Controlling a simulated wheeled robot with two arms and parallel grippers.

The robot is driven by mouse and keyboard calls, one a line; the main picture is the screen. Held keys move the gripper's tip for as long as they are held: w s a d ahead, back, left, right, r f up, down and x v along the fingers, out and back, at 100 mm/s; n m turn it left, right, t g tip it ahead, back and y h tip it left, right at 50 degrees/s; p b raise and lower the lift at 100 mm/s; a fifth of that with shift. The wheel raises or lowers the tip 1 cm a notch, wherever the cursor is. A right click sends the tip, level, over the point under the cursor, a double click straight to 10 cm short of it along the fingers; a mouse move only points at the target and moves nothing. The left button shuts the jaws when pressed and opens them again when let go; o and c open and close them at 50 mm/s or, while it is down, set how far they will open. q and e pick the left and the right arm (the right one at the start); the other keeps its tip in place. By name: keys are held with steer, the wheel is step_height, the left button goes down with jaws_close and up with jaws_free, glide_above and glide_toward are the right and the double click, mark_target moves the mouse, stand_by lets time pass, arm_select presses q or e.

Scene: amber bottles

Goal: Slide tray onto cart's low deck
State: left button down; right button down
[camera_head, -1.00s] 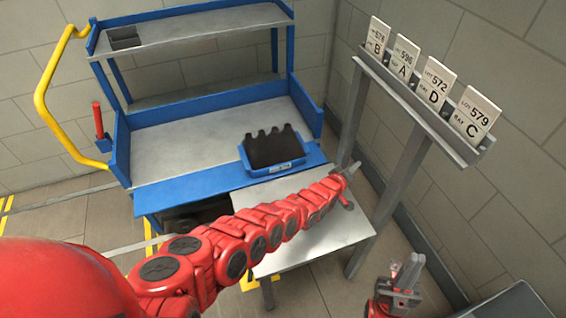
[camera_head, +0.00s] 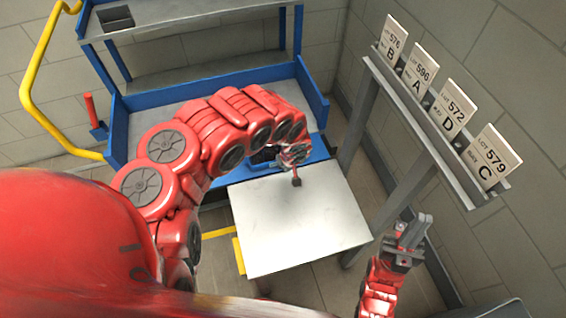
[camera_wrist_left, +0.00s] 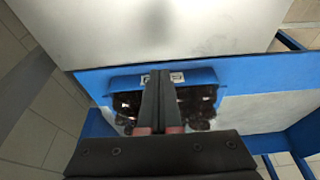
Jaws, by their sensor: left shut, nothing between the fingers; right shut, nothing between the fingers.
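The blue tray (camera_wrist_left: 205,76) holds dark bottles, and its labelled side faces the small table. In the left wrist view it sits at the front of the cart's low deck (camera_wrist_left: 255,112), close to the blue front strip (camera_wrist_left: 245,68). In the head view my left arm hides most of the tray. My left gripper (camera_head: 297,181) is shut and empty at the tray's table side; its fingers (camera_wrist_left: 160,80) overlap the labelled wall in the wrist view, and I cannot tell whether they touch. My right gripper (camera_head: 413,228) is shut and empty, right of the table.
The small metal table (camera_head: 300,225) is bare and stands against the cart's front. The blue cart has an upper shelf (camera_head: 190,22) and a yellow handle (camera_head: 40,70). A rack (camera_head: 425,125) with lot cards stands at the right.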

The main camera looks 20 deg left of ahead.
mark_target(285, 176)
arm_select(q)
steer(key=b+x, duration=0.3)
steer(key=x, duration=0.1)
steer(key=b+x, duration=0.3)
steer(key=x, duration=0.1)
steer(key=shift+w+d+f, duration=0.1)
steer(key=shift+d+f, duration=0.05)
steer(key=shift+f, duration=0.3)
steer(key=shift+w+a+r, duration=0.15)
steer(key=shift+w+a, duration=0.45)
steer(key=shift+w, duration=0.25)
steer(key=shift+w+a+r, duration=0.15)
steer(key=shift+w+a, duration=0.45)
steer(key=shift+w, duration=0.25)
